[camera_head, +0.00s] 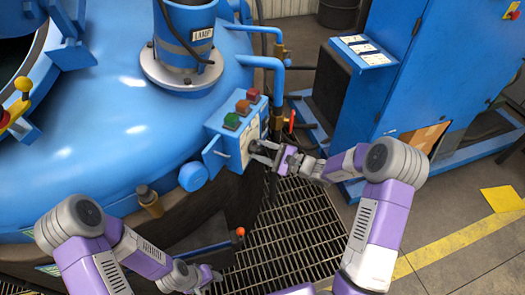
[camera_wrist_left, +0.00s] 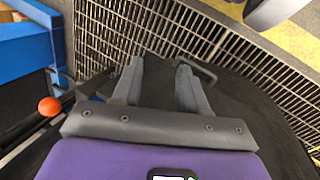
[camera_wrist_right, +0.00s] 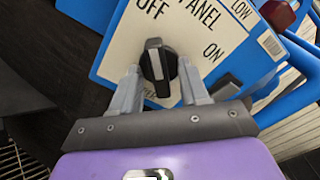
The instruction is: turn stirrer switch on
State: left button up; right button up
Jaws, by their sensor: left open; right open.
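The stirrer switch is a black rotary knob (camera_wrist_right: 160,67) with a pale pointer bar, on a white panel (camera_wrist_right: 115,45) lettered OFF, ON, LOW and PANEL. Its bar points up towards OFF in the right wrist view. The panel is on the side of a blue control box (camera_head: 217,127). My right gripper (camera_head: 255,150) is open at the panel; in the right wrist view its fingertips (camera_wrist_right: 159,67) sit either side of the knob. I cannot tell whether they touch it. My left gripper (camera_head: 215,275) is open and empty, low above the floor grating; it also shows in the left wrist view (camera_wrist_left: 160,66).
The large blue furnace (camera_head: 110,120) fills the left. An orange-ball lever (camera_head: 240,232) stands near my left gripper. Floor grating (camera_head: 290,225) and a blue cabinet (camera_head: 430,60) lie right.

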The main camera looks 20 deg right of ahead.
grip_shut()
